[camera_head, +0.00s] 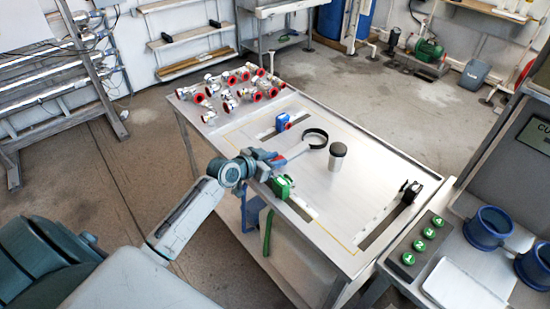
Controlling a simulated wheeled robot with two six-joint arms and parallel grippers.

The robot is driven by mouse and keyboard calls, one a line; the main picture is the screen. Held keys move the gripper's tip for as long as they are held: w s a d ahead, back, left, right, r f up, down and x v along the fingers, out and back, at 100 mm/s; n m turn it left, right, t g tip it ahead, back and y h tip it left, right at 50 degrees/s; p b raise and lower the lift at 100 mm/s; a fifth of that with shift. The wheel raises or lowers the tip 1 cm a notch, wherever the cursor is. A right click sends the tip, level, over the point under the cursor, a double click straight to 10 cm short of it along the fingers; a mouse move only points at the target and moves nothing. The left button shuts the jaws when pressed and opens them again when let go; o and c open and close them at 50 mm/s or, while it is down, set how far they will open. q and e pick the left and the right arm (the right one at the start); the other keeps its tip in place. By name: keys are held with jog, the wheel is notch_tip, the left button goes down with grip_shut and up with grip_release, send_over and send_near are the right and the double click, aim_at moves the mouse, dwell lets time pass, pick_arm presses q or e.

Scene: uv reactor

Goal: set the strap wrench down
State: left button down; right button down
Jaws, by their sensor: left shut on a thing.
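My left gripper (274,161) is over the near-left part of the metal table (350,228). It is shut on the handle of the strap wrench (297,151). The wrench has a grey handle and a dark strap loop (315,138) that points away to the right, towards the middle of the table. I cannot tell whether the wrench touches the tabletop. My right gripper is not in view.
A dark-capped cylinder (337,157) stands just right of the loop. Blue (282,122), green (282,187) and black (410,190) blocks sit by the table's slots. Several red-ended fittings (228,98) crowd the far left. The table's right-middle is clear.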

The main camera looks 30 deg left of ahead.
pick_arm(q)
jog(key=shift+f, duration=0.2)
jog(key=c, duration=1.1)
grip_release()
jog(key=shift+r, duration=0.1)
